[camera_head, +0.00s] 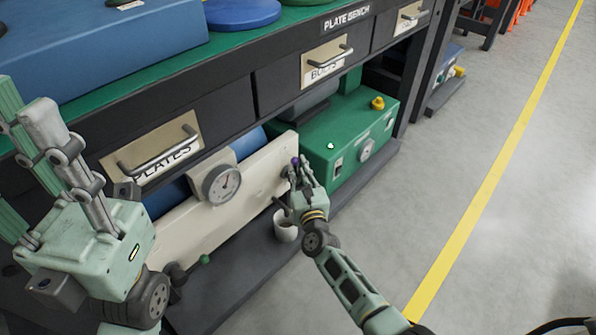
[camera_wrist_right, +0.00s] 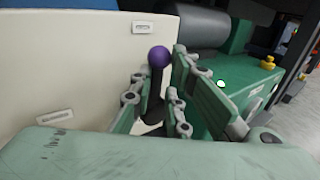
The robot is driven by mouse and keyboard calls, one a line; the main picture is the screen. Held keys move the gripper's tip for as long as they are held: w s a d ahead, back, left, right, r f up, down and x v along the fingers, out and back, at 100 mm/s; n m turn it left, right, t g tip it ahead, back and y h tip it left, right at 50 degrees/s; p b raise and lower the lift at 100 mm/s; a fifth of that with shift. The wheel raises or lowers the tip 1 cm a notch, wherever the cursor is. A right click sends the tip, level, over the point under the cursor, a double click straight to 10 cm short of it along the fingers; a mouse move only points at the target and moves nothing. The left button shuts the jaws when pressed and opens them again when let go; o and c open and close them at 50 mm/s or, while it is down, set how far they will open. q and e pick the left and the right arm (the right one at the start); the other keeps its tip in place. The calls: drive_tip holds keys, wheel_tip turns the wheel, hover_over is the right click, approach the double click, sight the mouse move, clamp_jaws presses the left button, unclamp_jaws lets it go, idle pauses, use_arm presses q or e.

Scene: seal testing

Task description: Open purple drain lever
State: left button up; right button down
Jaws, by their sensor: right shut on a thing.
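The purple drain lever (camera_wrist_right: 158,60) has a purple ball on a dark stem and stands near the right end of a cream panel. Its purple ball also shows small in the head view (camera_head: 295,160). My right gripper (camera_wrist_right: 160,88) is shut on the lever, with its fingers on either side of the stem just below the ball. In the head view my right gripper (camera_head: 299,172) is at the panel's right end, and it hides the lower stem. My left gripper (camera_head: 62,145) is raised at the left, apart from the lever; its fingers look spread.
The cream panel (camera_head: 175,232) carries a round gauge (camera_head: 221,184). A white cup (camera_head: 286,228) stands below my right gripper. A green machine (camera_head: 325,135) with a yellow knob (camera_head: 377,103) is to the right. Bench drawers (camera_head: 155,150) overhang. The floor at right is clear.

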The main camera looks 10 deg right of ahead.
drive_tip(key=shift+s+a+f, duration=0.2)
drive_tip(key=shift+a+f, duration=0.2)
drive_tip(key=shift+a, duration=0.05)
drive_tip(key=c, duration=1.8)
unclamp_jaws()
drive_tip(key=shift+d, duration=0.1)
drive_tip(key=shift+s, duration=0.1)
drive_tip(key=s, duration=0.7)
drive_tip(key=s+r, duration=0.1)
drive_tip(key=s, duration=0.3)
drive_tip(key=shift+s+d, duration=0.25)
drive_tip(key=shift+s, duration=0.05)
drive_tip(key=shift+f, duration=0.1)
